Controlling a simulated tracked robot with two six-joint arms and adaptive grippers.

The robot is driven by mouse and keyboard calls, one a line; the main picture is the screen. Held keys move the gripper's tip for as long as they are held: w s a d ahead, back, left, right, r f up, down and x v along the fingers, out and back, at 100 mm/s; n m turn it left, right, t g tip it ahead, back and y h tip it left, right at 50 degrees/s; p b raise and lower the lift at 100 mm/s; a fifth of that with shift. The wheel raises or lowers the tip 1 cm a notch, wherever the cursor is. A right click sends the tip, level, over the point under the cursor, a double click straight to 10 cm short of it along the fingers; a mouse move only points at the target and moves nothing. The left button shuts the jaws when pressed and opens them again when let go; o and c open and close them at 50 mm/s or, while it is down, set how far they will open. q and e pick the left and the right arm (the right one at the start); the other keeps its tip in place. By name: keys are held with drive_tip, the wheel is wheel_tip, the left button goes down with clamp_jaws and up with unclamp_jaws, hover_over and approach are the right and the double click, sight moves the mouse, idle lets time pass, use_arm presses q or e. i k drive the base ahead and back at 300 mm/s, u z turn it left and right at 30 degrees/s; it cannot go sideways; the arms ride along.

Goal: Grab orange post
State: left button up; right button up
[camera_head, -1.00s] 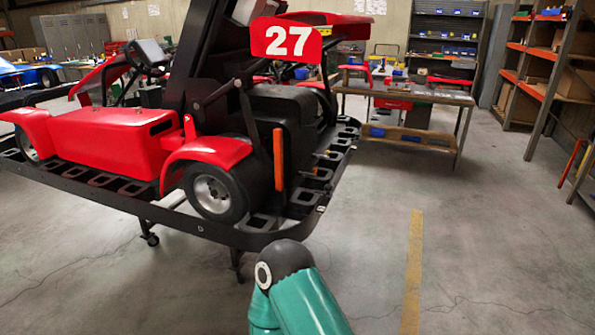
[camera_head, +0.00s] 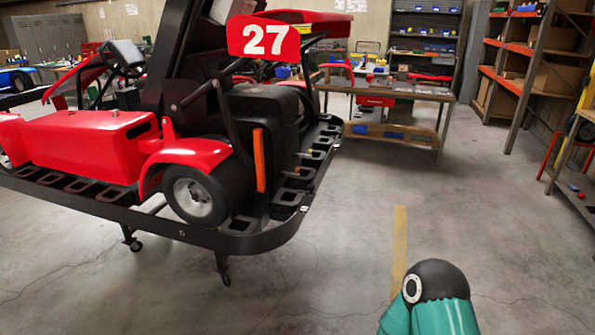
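The orange post (camera_head: 259,160) is a thin upright bar at the rear corner of the red kart (camera_head: 90,143), beside its black engine housing. The kart sits on a black stand (camera_head: 190,232) left of centre. A teal arm link of mine with a dark joint shows at the lower right, apart from the post and the stand. Neither gripper is in view.
A workbench (camera_head: 400,90) with parts on it stands behind the kart to the right. Shelving (camera_head: 520,75) with orange beams lines the right side. The concrete floor (camera_head: 345,230) between stand and shelves is clear, with a yellow line on it.

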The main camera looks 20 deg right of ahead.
sight(258, 146)
drive_tip(key=z, duration=0.15)
drive_tip(key=i, duration=1)
drive_tip(key=u, duration=0.1)
